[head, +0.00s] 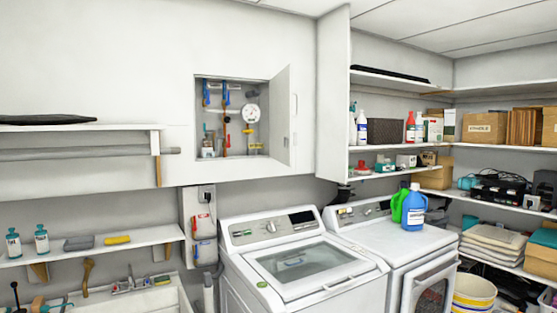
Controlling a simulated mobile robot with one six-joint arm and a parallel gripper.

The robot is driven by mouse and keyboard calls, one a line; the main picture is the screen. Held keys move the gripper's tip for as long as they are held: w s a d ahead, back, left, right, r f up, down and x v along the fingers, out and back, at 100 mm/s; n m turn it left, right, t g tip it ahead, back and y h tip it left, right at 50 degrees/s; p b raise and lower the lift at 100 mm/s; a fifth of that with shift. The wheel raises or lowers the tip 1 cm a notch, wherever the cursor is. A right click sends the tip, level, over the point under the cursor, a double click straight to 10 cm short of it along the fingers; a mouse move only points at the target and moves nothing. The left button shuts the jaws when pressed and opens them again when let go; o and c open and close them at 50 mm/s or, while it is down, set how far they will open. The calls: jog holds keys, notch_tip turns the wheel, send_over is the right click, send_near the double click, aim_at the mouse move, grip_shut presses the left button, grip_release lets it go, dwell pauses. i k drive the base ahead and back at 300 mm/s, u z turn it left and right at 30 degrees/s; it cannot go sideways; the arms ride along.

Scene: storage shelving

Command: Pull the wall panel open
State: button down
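The wall panel (280,118) is a pale grey door on a recessed wall box (230,78) above the washer. It stands swung open, out from the right edge of the opening. Small handle-like parts show along its free edge. Inside the box are blue and orange pipes, a round white gauge (251,113) and yellow and red valve parts. My gripper does not show in the head view, so its place and state are hidden.
A washer (310,270) and a dryer (400,245) stand below the panel, with green and blue jugs on the dryer. A tall white cabinet side (333,100) is right of the panel. Loaded shelves (400,150) fill the right; a sink (130,303) is lower left.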

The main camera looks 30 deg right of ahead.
aim_at(281, 93)
jog(key=u, duration=0.8)
jog(key=i, duration=1.1)
jog(key=z, duration=0.2)
